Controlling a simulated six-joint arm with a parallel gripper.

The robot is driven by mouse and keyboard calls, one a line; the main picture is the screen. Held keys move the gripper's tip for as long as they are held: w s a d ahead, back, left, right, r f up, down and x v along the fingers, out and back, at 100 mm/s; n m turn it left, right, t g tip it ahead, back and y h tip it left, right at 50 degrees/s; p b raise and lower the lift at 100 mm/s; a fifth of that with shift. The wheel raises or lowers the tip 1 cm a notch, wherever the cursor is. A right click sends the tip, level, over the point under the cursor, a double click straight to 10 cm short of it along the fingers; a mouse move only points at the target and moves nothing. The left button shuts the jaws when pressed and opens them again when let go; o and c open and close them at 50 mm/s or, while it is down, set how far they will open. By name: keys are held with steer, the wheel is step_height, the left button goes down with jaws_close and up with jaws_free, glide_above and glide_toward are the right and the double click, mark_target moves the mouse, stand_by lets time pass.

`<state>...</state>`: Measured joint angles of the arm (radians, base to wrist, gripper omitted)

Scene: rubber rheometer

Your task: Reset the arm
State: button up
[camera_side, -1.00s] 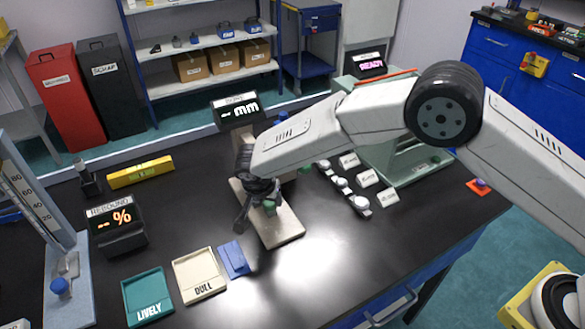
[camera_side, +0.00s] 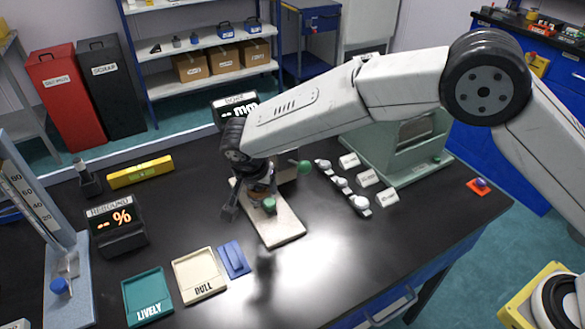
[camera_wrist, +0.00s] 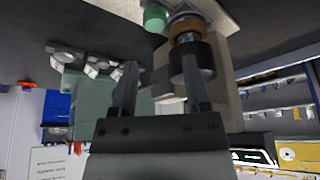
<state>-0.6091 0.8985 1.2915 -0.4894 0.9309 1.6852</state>
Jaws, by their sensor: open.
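My gripper (camera_side: 240,207) is open at the end of my arm, over the left side of a gauge stand's cream base plate (camera_side: 278,228). In the wrist view my gripper (camera_wrist: 160,85) has its two dark fingers apart, with nothing clearly held between them. A black cylinder with a brown ring (camera_wrist: 188,42) stands behind the right finger. A green knob (camera_wrist: 155,17) is beside it, and a green piece (camera_side: 269,204) shows on the plate in the side view. My wrist hides part of the stand.
The mm display (camera_side: 236,108) is behind my gripper. Small silvery parts (camera_side: 342,182) and a green machine (camera_side: 395,150) stand to the right. A blue block (camera_side: 234,260), the DULL tray (camera_side: 200,292) and the LIVELY tray (camera_side: 147,302) are in front.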

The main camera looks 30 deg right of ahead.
steer(key=s+d+r+n+g+y, duration=0.1)
steer(key=s+d+r+n, duration=0.15)
steer(key=d, duration=0.55)
steer(key=s+d+r+n+y, duration=0.15)
steer(key=s+d, duration=0.25)
steer(key=d, duration=0.4)
steer(key=s+d+n, duration=0.5)
steer(key=s+d, duration=0.6)
steer(key=s, duration=0.5)
steer(key=shift+s+d+f+y, duration=0.15)
steer(key=shift+s+d+y, duration=0.05)
steer(key=shift+y, duration=0.15)
